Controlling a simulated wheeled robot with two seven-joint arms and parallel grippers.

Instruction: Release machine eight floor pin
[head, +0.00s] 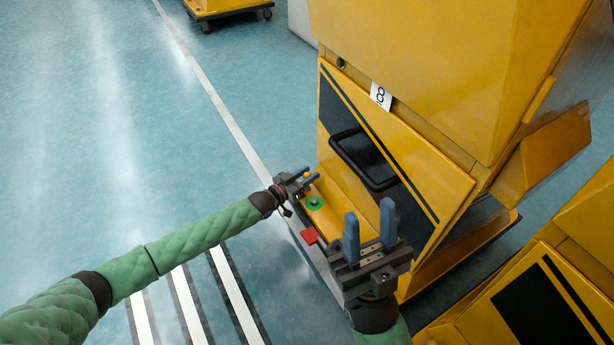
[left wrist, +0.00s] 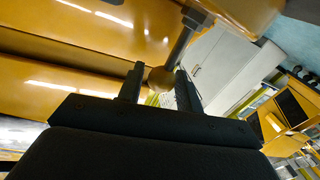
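Machine eight (head: 410,60) is a yellow cabinet with a white "8" label (head: 381,96). A yellow ledge sticks out at its foot, bearing a green ring with a dark centre (head: 315,202) and a red tab (head: 309,235). My left gripper (head: 305,176) is at the ledge's far left end, beside the ring. In the left wrist view, a brownish ball on a grey rod (left wrist: 180,45) shows between and just beyond its parted fingers (left wrist: 158,82); contact cannot be told. I cannot tell whether this is the floor pin. My right gripper (head: 370,225) is open and empty, nearer the camera.
A black handle frame (head: 363,160) stands out from the machine's slanted front panel. Another yellow machine (head: 560,290) stands close at the lower right, and one more (head: 225,8) at the top. The blue-green floor (head: 90,130) on the left is clear, with white painted lines.

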